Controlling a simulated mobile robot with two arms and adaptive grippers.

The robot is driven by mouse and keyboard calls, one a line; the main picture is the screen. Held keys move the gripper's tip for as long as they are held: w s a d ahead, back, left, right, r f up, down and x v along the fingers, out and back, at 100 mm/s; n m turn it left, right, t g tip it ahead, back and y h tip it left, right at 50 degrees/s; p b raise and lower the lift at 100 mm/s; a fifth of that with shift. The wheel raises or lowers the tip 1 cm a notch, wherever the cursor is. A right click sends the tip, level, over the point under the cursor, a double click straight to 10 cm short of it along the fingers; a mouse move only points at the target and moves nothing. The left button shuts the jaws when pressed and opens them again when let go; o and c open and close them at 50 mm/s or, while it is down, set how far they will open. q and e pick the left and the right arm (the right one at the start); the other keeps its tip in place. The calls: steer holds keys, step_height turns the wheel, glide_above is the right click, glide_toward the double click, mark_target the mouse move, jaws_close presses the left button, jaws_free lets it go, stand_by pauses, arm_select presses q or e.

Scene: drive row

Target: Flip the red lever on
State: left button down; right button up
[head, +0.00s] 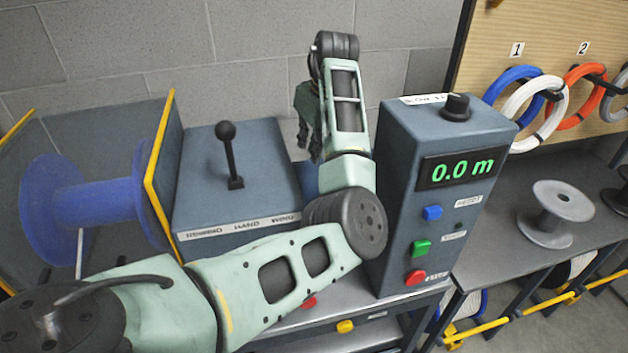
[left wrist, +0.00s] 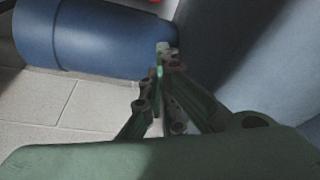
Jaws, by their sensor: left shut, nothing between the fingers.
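My left gripper (head: 309,148) hangs fingers-down behind my own arm, between the lever box and the display box. In the left wrist view its fingers (left wrist: 165,52) are shut and empty, close to a blue cylinder (left wrist: 90,38). I cannot tell whether they touch it. No red lever shows clearly. A small red part (head: 308,302) peeks out below my arm at the bench front; its shape is mostly hidden. A red patch (left wrist: 155,2) shows at the top edge of the left wrist view. My right gripper is not in view.
A black lever (head: 231,158) stands on the labelled box (head: 197,195). A blue spool (head: 95,203) is at left. The display box (head: 398,190) reads 0.0 m and has blue, green and red buttons (head: 415,277). A grey spool (head: 556,212) stands on the right shelf.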

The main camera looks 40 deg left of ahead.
mark_target(302, 181)
arm_select(q)
steer(key=p+x, duration=0.2)
steer(key=x, duration=0.7)
steer(key=shift+a+f, duration=0.1)
steer(key=shift+f, duration=0.1)
steer(key=d+p, duration=0.1)
steer(key=d, duration=0.1)
steer(key=shift+s+d+f+p, duration=0.2)
steer(key=shift+s+d+p, duration=0.15)
steer(key=shift+d, duration=0.05)
steer(key=shift+s+d, duration=0.25)
steer(key=shift+d, duration=0.25)
steer(key=shift+a, duration=0.1)
